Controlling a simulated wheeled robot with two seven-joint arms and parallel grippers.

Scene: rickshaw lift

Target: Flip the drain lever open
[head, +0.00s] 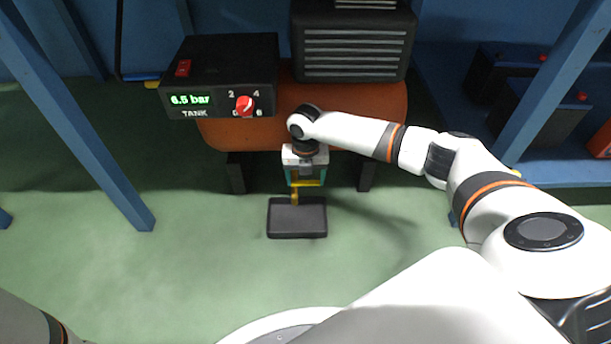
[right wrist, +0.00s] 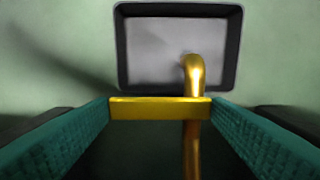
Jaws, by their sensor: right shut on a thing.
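The drain lever is a flat yellow bar (right wrist: 160,108) spanning crosswise between my right gripper's two green finger pads in the right wrist view. It also shows as a small yellow bar (head: 306,184) under the gripper in the head view. My right gripper (head: 305,180) is shut on this lever, below the front of the orange tank. A brass drain pipe (right wrist: 194,75) bends down beside the lever, over the dark tray. The lever's pivot is hidden. My left gripper is not in view; only a bit of my left arm shows at the lower left.
A black-rimmed drip tray (head: 297,235) lies on the green floor below the pipe. The orange tank (head: 385,105) carries a black panel (head: 222,60) reading 6.5 bar, with a red knob (head: 244,105), and a finned black motor (head: 352,50). Blue posts (head: 75,125) stand at both sides.

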